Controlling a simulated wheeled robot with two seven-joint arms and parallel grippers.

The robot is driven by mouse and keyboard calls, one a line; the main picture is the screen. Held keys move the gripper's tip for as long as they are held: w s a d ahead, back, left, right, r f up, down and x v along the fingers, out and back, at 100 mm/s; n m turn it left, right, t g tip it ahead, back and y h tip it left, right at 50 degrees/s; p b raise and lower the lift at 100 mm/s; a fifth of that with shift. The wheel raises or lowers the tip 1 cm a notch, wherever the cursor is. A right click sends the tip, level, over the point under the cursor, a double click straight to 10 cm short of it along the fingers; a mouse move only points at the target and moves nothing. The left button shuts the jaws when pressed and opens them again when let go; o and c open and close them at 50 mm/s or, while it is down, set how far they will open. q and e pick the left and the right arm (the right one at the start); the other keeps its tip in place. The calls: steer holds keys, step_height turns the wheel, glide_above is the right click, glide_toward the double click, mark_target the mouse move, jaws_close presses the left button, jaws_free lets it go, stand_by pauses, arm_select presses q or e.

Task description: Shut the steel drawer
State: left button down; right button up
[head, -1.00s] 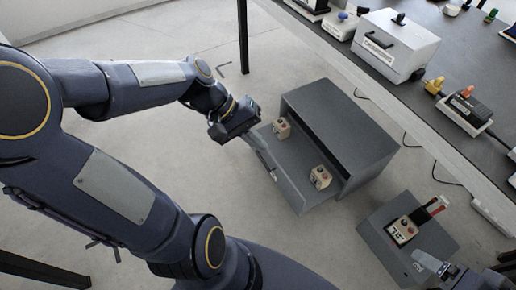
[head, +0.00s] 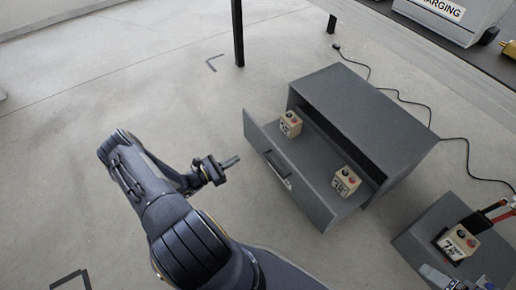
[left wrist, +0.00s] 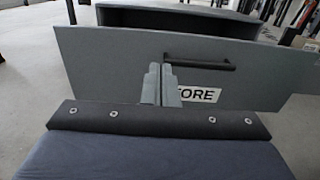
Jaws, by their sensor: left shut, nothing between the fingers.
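The steel drawer (head: 306,200) is pulled out of its grey cabinet (head: 365,105), which sits on the floor. Two small beige boxes with red and dark tops, a far one (head: 290,124) and a near one (head: 346,181), are in the drawer. My left gripper (head: 231,161) is shut and empty, in front of the drawer front and apart from it in the head view. In the left wrist view, the shut fingers (left wrist: 161,75) overlap the drawer front (left wrist: 110,70), beside the dark handle (left wrist: 200,64) and partly hiding a white label.
A second grey unit (head: 425,240) at the lower right bears another beige box (head: 458,243). A bench with equipment (head: 450,15) stands at the upper right, its dark leg (head: 238,35) behind. A black cable lies behind the cabinet. Floor left of the drawer is clear.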

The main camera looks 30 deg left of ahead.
mark_target(270, 142)
arm_select(q)
steer(key=b+x, duration=0.4)
steer(key=x, duration=0.8)
steer(key=shift+w+d, duration=0.25)
steer(key=shift+w, duration=0.1)
steer(key=shift+w+d+r, duration=0.1)
steer(key=shift+w+d, duration=0.1)
steer(key=shift+w, duration=0.3)
arm_select(e)
step_height(270, 142, down, 4)
steer(key=shift+f, duration=0.25)
